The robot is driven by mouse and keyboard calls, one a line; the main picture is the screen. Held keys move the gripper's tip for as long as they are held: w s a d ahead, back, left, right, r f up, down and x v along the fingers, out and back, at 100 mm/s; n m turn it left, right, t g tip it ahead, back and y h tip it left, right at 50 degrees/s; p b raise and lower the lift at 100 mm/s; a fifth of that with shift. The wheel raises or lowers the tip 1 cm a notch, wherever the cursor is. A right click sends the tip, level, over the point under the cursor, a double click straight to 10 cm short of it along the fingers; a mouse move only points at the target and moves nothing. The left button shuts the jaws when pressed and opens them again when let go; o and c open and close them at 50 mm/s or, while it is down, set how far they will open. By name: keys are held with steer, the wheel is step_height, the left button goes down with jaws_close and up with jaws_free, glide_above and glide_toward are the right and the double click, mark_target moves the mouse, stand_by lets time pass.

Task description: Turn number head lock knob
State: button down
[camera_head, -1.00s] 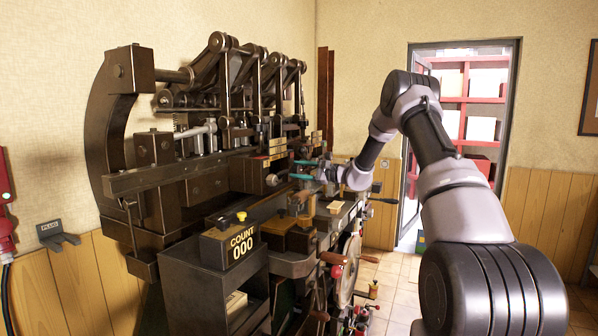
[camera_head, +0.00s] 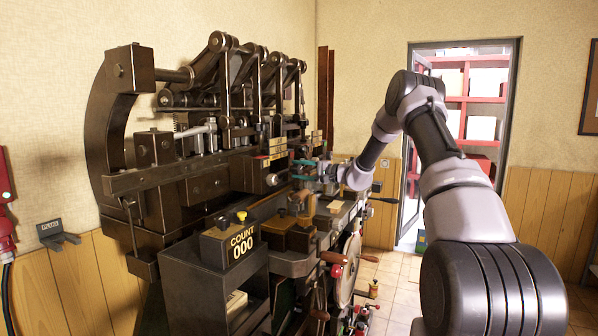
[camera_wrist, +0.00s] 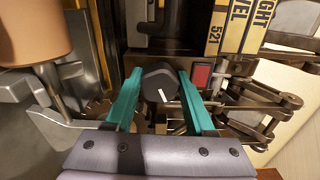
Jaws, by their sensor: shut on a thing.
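The dark, faceted lock knob (camera_wrist: 160,82) with a short white mark sits in the middle of the wrist view. The mark is tilted a little from the picture's upright. My gripper (camera_wrist: 160,76) has its two teal fingers on either side of the knob and is shut on it. In the head view my gripper (camera_head: 304,170) reaches in at the right side of the press (camera_head: 150,190). The knob is too small to make out there.
A red square (camera_wrist: 201,76) and yellow lettered plates (camera_wrist: 240,25) sit close right of the fingers. Dark linkage rods (camera_wrist: 265,100) lie further right. A tan cylinder (camera_wrist: 35,30) stands at upper left. A COUNT 000 box (camera_head: 238,245) is at the press front.

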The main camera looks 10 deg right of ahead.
steer(key=shift+f, duration=0.1)
stand_by(0.3)
steer(key=shift+c, duration=1.3)
jaws_free()
steer(key=shift+d, duration=0.1)
steer(key=v, duration=1)
steer(key=shift+s+d, duration=0.25)
